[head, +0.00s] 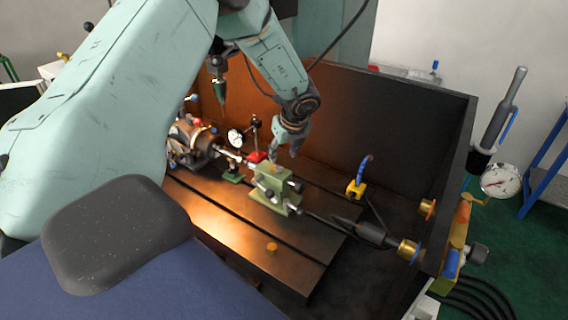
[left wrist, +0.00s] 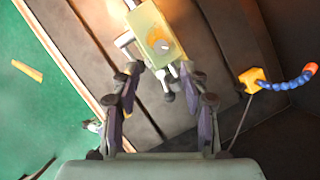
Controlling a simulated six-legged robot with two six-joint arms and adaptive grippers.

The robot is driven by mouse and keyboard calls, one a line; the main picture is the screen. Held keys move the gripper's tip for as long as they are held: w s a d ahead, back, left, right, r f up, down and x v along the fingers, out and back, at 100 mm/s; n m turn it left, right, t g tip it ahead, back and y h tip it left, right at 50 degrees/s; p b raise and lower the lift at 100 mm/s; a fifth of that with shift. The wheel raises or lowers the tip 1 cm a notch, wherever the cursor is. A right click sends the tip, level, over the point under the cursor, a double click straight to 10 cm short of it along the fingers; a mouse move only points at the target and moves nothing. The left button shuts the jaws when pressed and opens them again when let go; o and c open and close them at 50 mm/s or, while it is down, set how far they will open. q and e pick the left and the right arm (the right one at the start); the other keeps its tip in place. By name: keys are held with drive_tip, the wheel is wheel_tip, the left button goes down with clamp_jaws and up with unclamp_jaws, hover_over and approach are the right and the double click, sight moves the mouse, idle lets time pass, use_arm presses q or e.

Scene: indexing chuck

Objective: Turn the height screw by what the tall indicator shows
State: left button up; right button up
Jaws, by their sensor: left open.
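A green tailstock block (head: 275,187) with dark knobs on its side stands on the slotted machine table (head: 240,225). In the left wrist view the block (left wrist: 158,42) has a round pale face, and a pale rod ending in a dark knob (left wrist: 168,96) points toward my gripper. I cannot tell for sure which part is the height screw. A white-faced dial indicator (head: 235,138) stands by a dark post behind the block; its reading is too small. My left gripper (head: 291,142) is open just above the block; its fingers (left wrist: 164,100) stand either side of the knob, apart from it.
A chuck unit (head: 192,140) stands left of the block. A yellow base with a blue hose (head: 356,187) is to the right. A dark rod with a brass end (head: 408,250) runs toward the right wall. A larger dial (head: 501,181) hangs outside the enclosure.

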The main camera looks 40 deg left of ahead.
sight(279, 168)
use_arm(q)
drive_tip(key=p+x, duration=0.1)
drive_tip(key=x, duration=0.5)
drive_tip(key=shift+w+a+r, duration=0.15)
drive_tip(key=shift+a+f, duration=0.1)
drive_tip(key=shift+f, duration=0.4)
drive_tip(key=shift+w+f, duration=0.1)
drive_tip(key=shift+f, duration=0.05)
drive_tip(key=shift+a+f, duration=0.1)
drive_tip(key=shift+c, duration=1.3)
drive_tip(key=c, duration=0.4)
clamp_jaws()
